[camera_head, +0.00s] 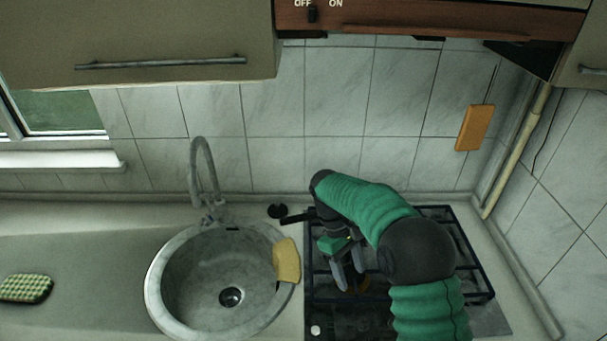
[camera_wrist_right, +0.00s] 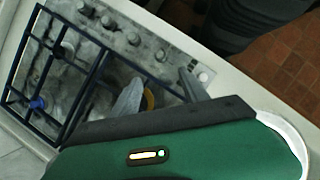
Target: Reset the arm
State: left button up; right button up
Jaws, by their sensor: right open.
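My right arm (camera_head: 415,250), green with dark joints, reaches over the gas hob from the lower right and bends down towards it. My right gripper (camera_head: 349,279) is above the left part of the hob, pointing down, with its two grey fingers apart and nothing seen between them. In the right wrist view the fingers of the gripper (camera_wrist_right: 158,98) are also spread, with a yellowish ring-like part of the hob area partly visible behind them. My left gripper is not in view.
The hob (camera_head: 470,250) has dark grates, with knobs (camera_wrist_right: 162,54) along one edge. Left of it is a round sink (camera_head: 165,290) with a tap (camera_head: 205,170) and yellow cloth (camera_head: 287,262) on its rim. A checked sponge (camera_head: 25,288) lies far left. Cabinets (camera_head: 150,40) hang above.

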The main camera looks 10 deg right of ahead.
jog(key=s+a+f+m+t+y, duration=0.1)
jog(key=s+a+m+t, duration=0.1)
jog(key=s, duration=0.5)
jog(key=s+a+f+m+t+y, duration=0.1)
jog(key=s+m+t, duration=0.3)
jog(key=s, duration=0.4)
jog(key=shift+s+a+f, duration=0.15)
jog(key=shift+s+a, duration=0.05)
jog(key=shift+a, duration=0.2)
jog(key=shift+s, duration=0.1)
jog(key=shift+c, duration=0.4)
grip_shut()
dwell(0.5)
